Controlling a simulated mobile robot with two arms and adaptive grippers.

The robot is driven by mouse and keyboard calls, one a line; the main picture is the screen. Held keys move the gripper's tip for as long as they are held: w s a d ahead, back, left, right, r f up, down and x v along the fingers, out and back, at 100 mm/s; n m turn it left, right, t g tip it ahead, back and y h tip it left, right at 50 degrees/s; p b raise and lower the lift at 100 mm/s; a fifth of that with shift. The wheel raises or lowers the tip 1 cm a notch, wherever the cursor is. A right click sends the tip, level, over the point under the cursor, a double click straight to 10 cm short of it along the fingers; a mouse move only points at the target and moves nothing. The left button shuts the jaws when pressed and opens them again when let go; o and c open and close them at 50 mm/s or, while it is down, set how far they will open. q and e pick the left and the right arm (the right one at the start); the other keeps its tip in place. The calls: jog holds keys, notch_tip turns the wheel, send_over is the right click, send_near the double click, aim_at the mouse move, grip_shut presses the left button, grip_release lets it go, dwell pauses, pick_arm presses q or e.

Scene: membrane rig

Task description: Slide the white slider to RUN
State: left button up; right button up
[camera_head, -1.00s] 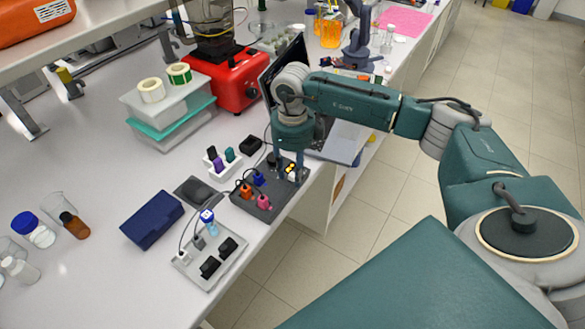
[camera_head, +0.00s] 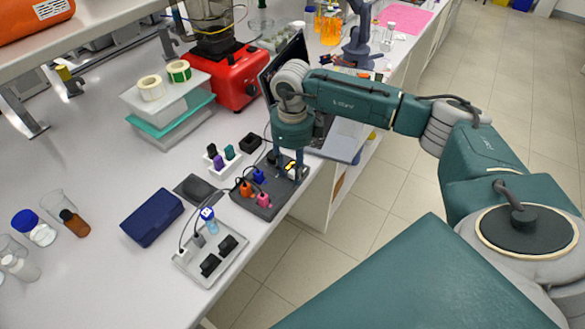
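The dark rig panel (camera_head: 262,203) lies near the bench's front edge, with orange, blue and pink plugs on it. A small yellow and white part (camera_head: 290,170) shows at its far right end; it may be the white slider, but it is too small to tell, and no RUN label is readable. My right gripper (camera_head: 288,173) points down over that end, its two fingers apart on either side of this part. I see no clear contact, and the fingertips are partly hard to make out against the panel. My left gripper is out of view.
A grey switch panel (camera_head: 190,264) with black rockers and a blue-topped vial sits nearer. A dark blue case (camera_head: 151,218), a black pad (camera_head: 195,189) and a white holder (camera_head: 222,160) stand left. A laptop (camera_head: 284,66) is behind my wrist.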

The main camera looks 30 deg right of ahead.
aim_at(293, 172)
notch_tip(293, 172, up, 12)
dwell(0.4)
jog(key=shift+f, duration=0.1)
dwell(0.4)
